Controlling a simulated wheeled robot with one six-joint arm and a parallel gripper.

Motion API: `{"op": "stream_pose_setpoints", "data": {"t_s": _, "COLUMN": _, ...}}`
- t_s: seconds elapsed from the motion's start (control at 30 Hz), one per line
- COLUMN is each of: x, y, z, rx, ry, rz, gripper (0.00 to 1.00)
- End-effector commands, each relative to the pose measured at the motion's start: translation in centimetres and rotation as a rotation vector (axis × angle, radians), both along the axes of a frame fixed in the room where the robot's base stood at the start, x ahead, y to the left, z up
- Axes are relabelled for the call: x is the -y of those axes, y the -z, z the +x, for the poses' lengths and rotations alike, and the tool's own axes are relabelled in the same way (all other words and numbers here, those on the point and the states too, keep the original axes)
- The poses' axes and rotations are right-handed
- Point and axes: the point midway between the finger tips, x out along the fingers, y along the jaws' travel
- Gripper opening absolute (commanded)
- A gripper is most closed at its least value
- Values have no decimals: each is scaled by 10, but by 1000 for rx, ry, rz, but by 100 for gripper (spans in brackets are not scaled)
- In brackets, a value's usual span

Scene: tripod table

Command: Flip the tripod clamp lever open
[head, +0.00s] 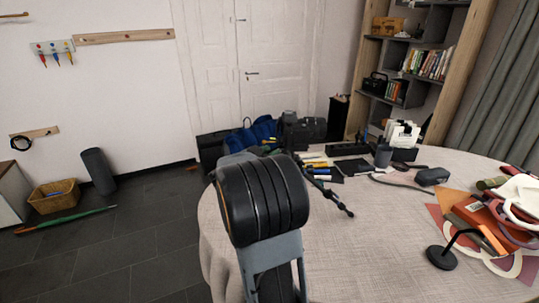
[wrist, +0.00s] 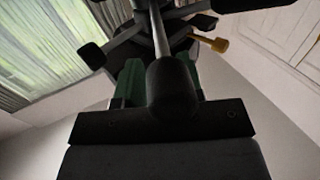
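In the wrist view a dark tripod (wrist: 160,48) fills the upper middle, with a grey metal rod and a black rounded part close to the camera. A yellow-orange lever (wrist: 215,43) sticks out at its right. Dark leg or knob ends show at upper left. My gripper (wrist: 160,75) shows as green fingers on either side of the black part, above a dark bar. The fingers stand apart, with the lever beyond them to the upper right. The black part hides the space between them, so contact is unclear. In the head view my arm hides my gripper.
A round table (head: 345,245) carries a thin black jointed item (head: 335,195), a dark stand (head: 441,257) and colourful papers and loops (head: 490,230) at right. Bags (head: 255,133) and boxes crowd its back. The table's front middle is fairly clear.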

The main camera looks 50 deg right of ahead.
Motion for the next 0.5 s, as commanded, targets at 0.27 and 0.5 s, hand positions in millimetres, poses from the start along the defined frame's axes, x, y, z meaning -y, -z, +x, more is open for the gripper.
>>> {"op": "stream_pose_setpoints", "data": {"t_s": 0.27, "x": 1, "y": 0, "z": 0, "rx": 0, "ry": 0, "rz": 0, "gripper": 33}}
{"op": "stream_pose_setpoints", "data": {"t_s": 0.5, "x": 0, "y": 0, "z": 0, "rx": 0, "ry": 0, "rz": 0, "gripper": 10}}
